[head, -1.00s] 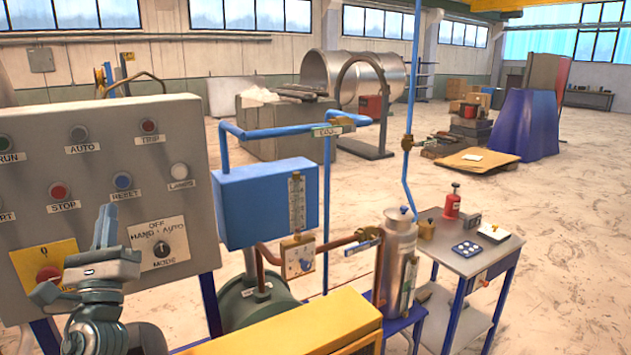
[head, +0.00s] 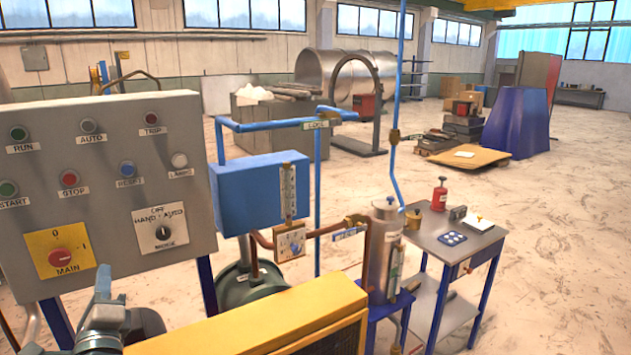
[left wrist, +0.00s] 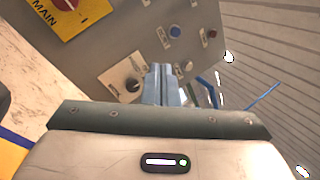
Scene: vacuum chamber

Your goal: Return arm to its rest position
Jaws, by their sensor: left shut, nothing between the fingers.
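My left gripper (head: 103,283) is low at the left in the head view, in front of the lower part of the grey control panel (head: 105,185). Its two blue-grey fingers are together with nothing between them. In the left wrist view the closed fingers (left wrist: 162,82) point up towards the panel, which looks tilted there. The gripper appears apart from the panel. The red MAIN switch (head: 66,260) on its yellow plate and the MODE knob (head: 162,233) are both uncovered. My right gripper is not in view.
A yellow housing (head: 260,318) fills the bottom centre. Blue and copper pipes, a blue box (head: 258,190) and a metal cylinder (head: 383,250) stand right of the panel.

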